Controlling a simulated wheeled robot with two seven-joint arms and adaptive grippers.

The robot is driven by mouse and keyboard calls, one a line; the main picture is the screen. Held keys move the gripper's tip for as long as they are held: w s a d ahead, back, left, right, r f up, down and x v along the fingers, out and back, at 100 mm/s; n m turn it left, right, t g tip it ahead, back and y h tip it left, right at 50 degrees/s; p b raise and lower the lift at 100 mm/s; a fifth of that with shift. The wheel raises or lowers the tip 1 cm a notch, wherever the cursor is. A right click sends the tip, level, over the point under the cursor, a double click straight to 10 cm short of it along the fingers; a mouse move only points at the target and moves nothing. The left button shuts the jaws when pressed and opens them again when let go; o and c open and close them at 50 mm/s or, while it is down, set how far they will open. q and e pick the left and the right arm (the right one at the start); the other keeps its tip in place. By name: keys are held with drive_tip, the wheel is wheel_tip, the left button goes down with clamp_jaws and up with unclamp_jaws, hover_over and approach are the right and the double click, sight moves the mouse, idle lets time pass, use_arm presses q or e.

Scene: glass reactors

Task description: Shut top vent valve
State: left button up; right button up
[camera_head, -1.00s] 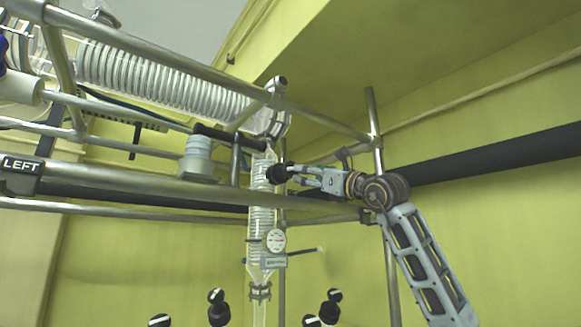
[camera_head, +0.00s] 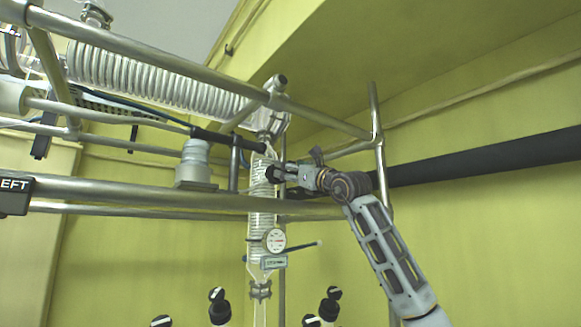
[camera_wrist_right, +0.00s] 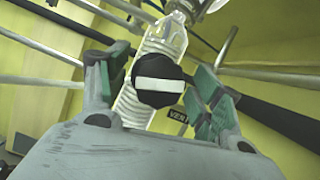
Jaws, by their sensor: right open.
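The top vent valve knob (camera_wrist_right: 158,79) is black with a white bar that lies nearly level in the wrist view. It sits in front of a glass coil tube (camera_wrist_right: 150,105), and a small label (camera_wrist_right: 178,116), seemingly reading "VENT", is just below right of it. My right gripper (camera_wrist_right: 160,88) is open, with one green-padded finger on each side of the knob and visible gaps to it. In the head view, the knob (camera_head: 272,173) shows dark and partly hidden at the tips of my right gripper (camera_head: 285,171). My left gripper is out of view.
A round gauge (camera_head: 275,240) hangs below on the glass column. Several black knobs (camera_head: 219,307) stand at the bottom. A dark pipe (camera_head: 480,157) runs behind my right arm.

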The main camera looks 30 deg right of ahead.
drive_tip(key=shift+w, duration=0.2)
drive_tip(key=c, duration=1.1)
drive_tip(key=shift+o, duration=0.2)
drive_tip(key=shift+a+m+h+b, duration=0.1)
drive_tip(key=shift+m+h+b, duration=0.3)
drive_tip(key=shift+m+b, duration=0.45)
drive_tip(key=shift+m+h+b, duration=0.6)
drive_tip(key=shift+m+h, duration=0.2)
drive_tip(key=shift+m, duration=0.65)
drive_tip(key=shift+r, duration=0.1)
